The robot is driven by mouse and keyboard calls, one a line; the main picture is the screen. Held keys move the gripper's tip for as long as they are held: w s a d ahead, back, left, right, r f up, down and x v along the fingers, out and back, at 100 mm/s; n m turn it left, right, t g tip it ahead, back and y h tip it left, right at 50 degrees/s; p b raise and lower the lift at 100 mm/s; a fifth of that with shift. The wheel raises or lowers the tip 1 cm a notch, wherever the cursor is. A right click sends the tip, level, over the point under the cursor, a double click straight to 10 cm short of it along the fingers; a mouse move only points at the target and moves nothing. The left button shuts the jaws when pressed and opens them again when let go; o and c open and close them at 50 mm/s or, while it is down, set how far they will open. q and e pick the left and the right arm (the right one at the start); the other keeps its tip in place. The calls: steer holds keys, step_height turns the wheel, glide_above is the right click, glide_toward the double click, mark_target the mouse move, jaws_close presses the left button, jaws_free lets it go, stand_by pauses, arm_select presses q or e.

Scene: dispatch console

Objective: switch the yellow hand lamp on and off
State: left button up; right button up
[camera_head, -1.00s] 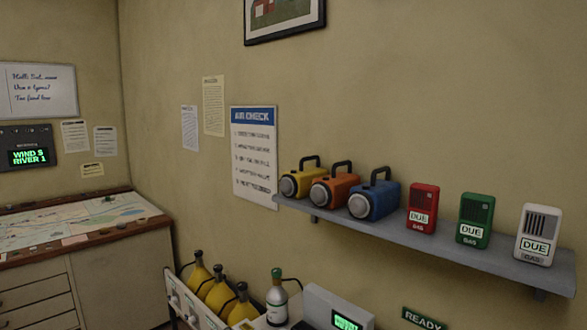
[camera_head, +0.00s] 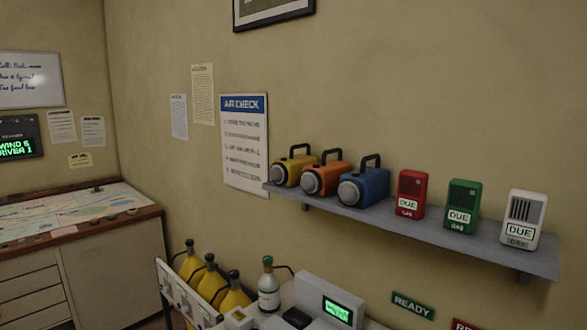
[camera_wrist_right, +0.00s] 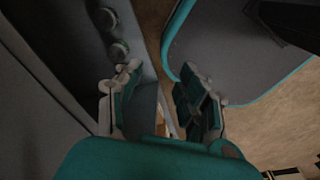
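The yellow hand lamp (camera_head: 291,168) stands upright on the wall shelf (camera_head: 421,232), at its left end. It has a black handle on top and a round grey lens at the front. Its lens looks unlit. An orange lamp (camera_head: 322,178) and a blue lamp (camera_head: 363,186) stand to its right. No gripper shows in the head view. My right gripper (camera_wrist_right: 158,104) shows in the right wrist view, its two padded fingers apart with nothing between them. My left gripper is not in view.
Red (camera_head: 409,194), green (camera_head: 460,206) and white (camera_head: 522,219) gas meters stand further right on the shelf. Below are several yellow cylinders (camera_head: 212,281), a green-topped bottle (camera_head: 268,288) and a device with a lit screen (camera_head: 333,305). A map table (camera_head: 80,220) stands at left.

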jaws_close()
steer(key=shift+w+d, duration=0.1)
stand_by(1.2)
